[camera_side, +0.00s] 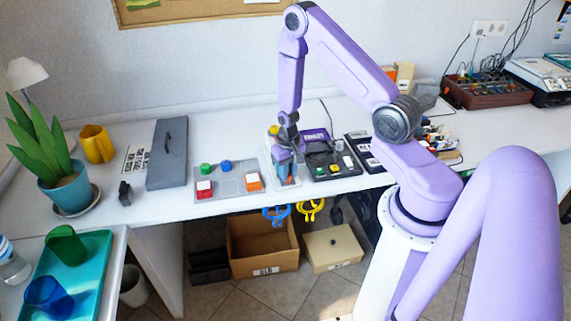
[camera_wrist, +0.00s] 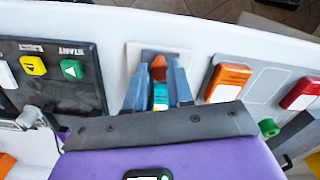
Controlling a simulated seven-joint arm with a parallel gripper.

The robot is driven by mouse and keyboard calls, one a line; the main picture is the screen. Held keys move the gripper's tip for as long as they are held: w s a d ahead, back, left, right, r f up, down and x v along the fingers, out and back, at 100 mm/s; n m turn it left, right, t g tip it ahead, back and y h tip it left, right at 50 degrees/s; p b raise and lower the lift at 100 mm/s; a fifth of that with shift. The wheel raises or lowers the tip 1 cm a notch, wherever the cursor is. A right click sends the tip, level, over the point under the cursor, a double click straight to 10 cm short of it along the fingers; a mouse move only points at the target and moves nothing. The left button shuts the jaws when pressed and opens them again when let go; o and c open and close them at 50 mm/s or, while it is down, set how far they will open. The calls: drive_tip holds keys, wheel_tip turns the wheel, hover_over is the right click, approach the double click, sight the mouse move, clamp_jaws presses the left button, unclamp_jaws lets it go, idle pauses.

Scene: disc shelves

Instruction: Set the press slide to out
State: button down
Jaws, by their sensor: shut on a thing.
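The piece between my fingers looks like the press slide: an orange knob (camera_wrist: 158,68) in front of a teal block (camera_wrist: 160,96), on a small pale plate (camera_wrist: 134,62). I cannot read any in or out mark on it. My gripper (camera_wrist: 157,82) points down at it, with its two grey-blue fingers closed on the sides of the orange knob. In the side view my gripper (camera_side: 287,158) stands near the table's front edge, between the grey board and the dark panel. There it hides most of the slide.
The dark panel (camera_wrist: 60,95) with START and EJECT buttons (camera_wrist: 72,68) lies close on one side. The grey board (camera_side: 228,182) with red, orange, green and blue blocks lies on the other. A grey lidded case (camera_side: 167,160) and a plant (camera_side: 65,185) stand farther left.

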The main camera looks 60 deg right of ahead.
drive_tip(key=shift+s+a, duration=0.25)
drive_tip(key=c, duration=1)
unclamp_jaws()
drive_tip(key=shift+w+r, duration=0.1)
drive_tip(key=shift+r, duration=0.3)
wheel_tip(320, 180, up, 17)
drive_tip(key=shift+f, duration=0.2)
